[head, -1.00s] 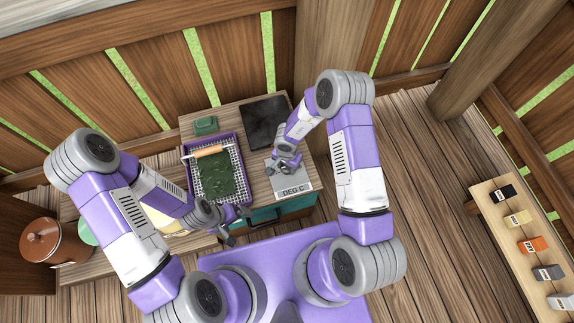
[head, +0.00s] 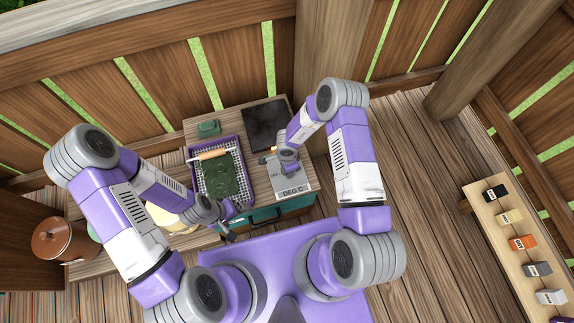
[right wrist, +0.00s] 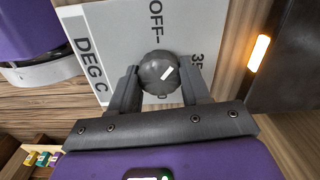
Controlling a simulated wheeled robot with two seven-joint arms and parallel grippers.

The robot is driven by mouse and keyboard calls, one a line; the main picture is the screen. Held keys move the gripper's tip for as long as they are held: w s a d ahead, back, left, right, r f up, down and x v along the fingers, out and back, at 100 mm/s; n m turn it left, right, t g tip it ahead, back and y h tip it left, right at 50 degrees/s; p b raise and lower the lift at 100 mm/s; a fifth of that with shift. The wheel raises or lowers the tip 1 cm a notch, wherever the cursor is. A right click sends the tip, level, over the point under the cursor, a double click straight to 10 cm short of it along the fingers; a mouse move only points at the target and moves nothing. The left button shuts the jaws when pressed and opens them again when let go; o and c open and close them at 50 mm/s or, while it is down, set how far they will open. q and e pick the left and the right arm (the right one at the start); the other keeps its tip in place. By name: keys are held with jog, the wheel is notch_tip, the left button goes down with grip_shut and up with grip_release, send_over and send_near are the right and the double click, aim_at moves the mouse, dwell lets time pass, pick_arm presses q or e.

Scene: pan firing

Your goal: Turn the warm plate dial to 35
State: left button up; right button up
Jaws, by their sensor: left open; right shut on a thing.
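The warm plate (head: 265,124) is a dark square slab at the back right of the bench. Its light grey dial panel (head: 294,186) lies in front, marked DEG C. In the right wrist view, the round grey dial (right wrist: 156,66) has a white mark slanting up and right, roughly toward the "35" label (right wrist: 197,61); the exact setting is unclear. "OFF" stands above the dial. My right gripper (right wrist: 160,84) is shut on the dial, a finger on each side. In the head view, my right gripper (head: 288,163) partly hides it. My left gripper (head: 236,222) is open and empty near the bench front.
An orange-lit bar (right wrist: 258,52) shows beside the panel. A purple tray (head: 194,188) with a mesh, a dark green sheet and a wooden-handled roller is left of the panel. A brown lidded pot (head: 52,240) stands far left. A shelf (head: 487,222) with coloured blocks is at right.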

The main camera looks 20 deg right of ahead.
jog(key=m+p, duration=0.1)
jog(key=m, duration=0.3)
jog(key=shift+m, duration=0.3)
jog(key=m+p, duration=0.1)
jog(key=m, duration=0.4)
jog(key=shift+m, duration=0.4)
jog(key=o, duration=1.1)
jog(key=shift+c, duration=0.2)
notch_tip(320, 180, up, 8)
jog(key=p, duration=0.2)
jog(key=shift+f+p, duration=0.2)
jog(key=shift+p, duration=0.2)
jog(key=shift+s, duration=0.1)
